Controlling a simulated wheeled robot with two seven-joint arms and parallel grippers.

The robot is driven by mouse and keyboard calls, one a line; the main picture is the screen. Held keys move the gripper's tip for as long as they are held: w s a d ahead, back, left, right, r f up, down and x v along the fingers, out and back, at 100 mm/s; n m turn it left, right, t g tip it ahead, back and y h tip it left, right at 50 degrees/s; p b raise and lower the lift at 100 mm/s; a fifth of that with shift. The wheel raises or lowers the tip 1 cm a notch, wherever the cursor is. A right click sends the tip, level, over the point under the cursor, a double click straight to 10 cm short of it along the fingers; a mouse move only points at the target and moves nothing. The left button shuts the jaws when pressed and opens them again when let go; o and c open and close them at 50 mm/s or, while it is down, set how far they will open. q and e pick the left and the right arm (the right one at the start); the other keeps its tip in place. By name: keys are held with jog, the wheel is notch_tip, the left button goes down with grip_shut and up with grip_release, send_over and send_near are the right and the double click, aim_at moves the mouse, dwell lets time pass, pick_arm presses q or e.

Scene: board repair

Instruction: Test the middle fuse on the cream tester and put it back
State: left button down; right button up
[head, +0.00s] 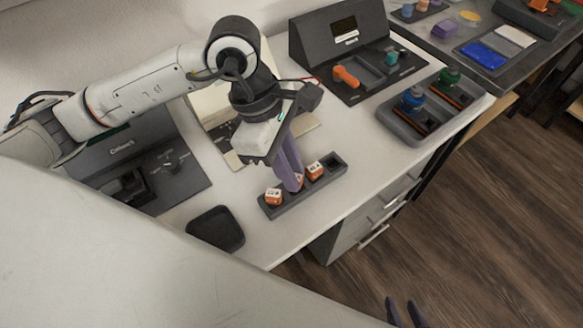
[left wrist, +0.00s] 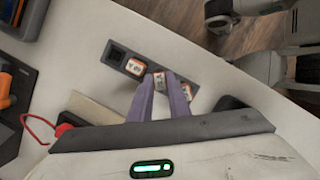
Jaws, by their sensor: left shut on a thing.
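A dark fuse rack (head: 325,181) lies near the table's front edge, holding three orange-and-white fuses; its far-right slot is empty. My left gripper (head: 297,185) points down at the rack, its purple fingers shut on the middle fuse (head: 299,180). In the left wrist view the middle fuse (left wrist: 159,81) shows between the fingertips. The left fuse (head: 273,196) and right fuse (head: 315,171) sit in the rack on either side. A cream panel device (head: 208,104), likely the cream tester, stands behind my left arm, which hides much of it. My right gripper (head: 406,313) is open and empty at the bottom edge.
A dark tray (head: 216,229) lies left of the rack. A dark device (head: 185,185) stands at left, another with a screen (head: 318,44) at the back. A tray with blue and green parts (head: 398,117) is at right. Bare table lies right of the rack.

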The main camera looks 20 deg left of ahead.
pick_arm(q)
jog(key=shift+f+b, duration=0.45)
jog(key=shift+b, duration=0.05)
dwell(0.7)
jog(key=c, duration=1.3)
grip_release()
jog(key=shift+c, duration=0.2)
jog(key=shift+r, duration=0.25)
jog(key=shift+r+p, duration=0.6)
jog(key=shift+r, duration=0.5)
jog(key=shift+r, duration=0.2)
